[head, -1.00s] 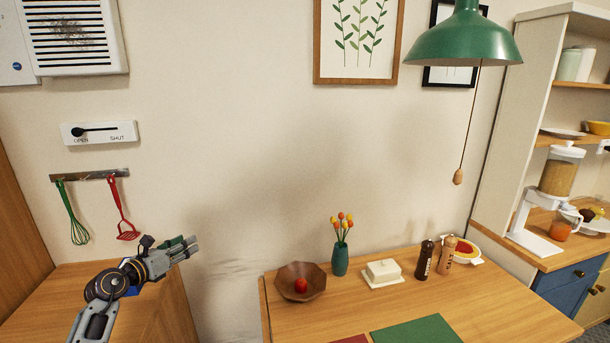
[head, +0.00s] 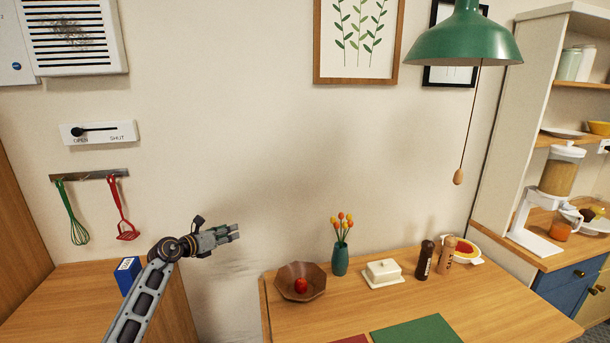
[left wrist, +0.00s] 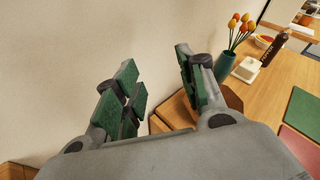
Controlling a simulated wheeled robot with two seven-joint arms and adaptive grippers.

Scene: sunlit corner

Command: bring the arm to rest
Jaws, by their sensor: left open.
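My left gripper (head: 234,233) is raised in front of the cream wall, to the left of the table and above its left end. In the left wrist view its two green-padded fingers (left wrist: 158,88) stand apart with nothing between them. It touches nothing that I can see. My left arm reaches up from the lower left in the head view. My right gripper is not in either view.
A wooden bowl (head: 317,286) with a red fruit stands on the table (head: 480,318), beside a tulip vase (head: 340,260) and a butter dish (head: 383,273). A blue box (head: 126,274) stands on the left cabinet. Utensils hang above. A green lamp (head: 463,40) hangs at right.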

